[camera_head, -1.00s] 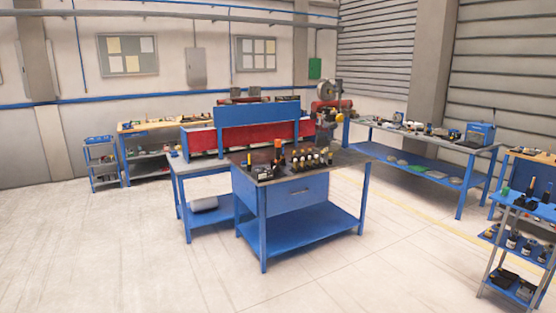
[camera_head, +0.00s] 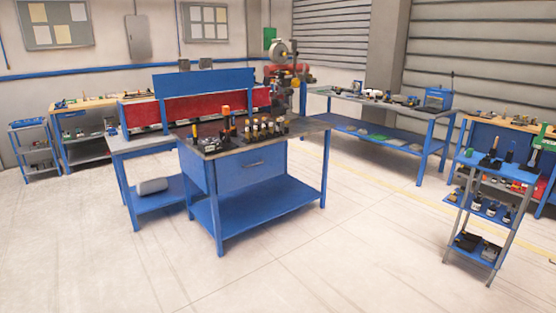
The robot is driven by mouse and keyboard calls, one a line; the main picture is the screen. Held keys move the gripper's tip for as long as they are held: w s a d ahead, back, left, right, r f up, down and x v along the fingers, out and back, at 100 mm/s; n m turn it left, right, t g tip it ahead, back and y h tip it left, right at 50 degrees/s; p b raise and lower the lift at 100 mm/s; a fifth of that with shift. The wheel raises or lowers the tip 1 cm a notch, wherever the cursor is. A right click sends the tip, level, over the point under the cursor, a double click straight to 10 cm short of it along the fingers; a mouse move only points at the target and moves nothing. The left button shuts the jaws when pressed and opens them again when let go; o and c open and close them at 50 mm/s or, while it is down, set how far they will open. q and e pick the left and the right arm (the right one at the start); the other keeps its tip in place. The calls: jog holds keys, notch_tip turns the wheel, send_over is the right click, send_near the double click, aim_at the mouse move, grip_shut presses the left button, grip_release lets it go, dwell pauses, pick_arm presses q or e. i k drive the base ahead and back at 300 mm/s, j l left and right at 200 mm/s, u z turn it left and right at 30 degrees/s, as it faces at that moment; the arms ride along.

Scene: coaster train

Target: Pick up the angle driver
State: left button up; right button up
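I cannot pick out the angle driver for certain; the tools are too small at this distance. A blue workbench (camera_head: 232,173) with a drawer stands in the middle of the view. On its top are a tall tool with an orange upper part (camera_head: 226,118) and a row of dark and yellow tools (camera_head: 262,128). More small tools stand on a blue shelf cart (camera_head: 473,203) at the right. Neither of my grippers is in view.
A lower blue side table (camera_head: 150,144) adjoins the workbench on the left. A long bench (camera_head: 345,95) stands behind on the right, and a wooden-topped bench (camera_head: 85,104) at the back left. The pale floor (camera_head: 350,255) in front is clear.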

aim_at(226, 112)
jog(key=i+z, duration=0.2)
jog(key=i, duration=2.55)
jog(key=l, duration=0.05)
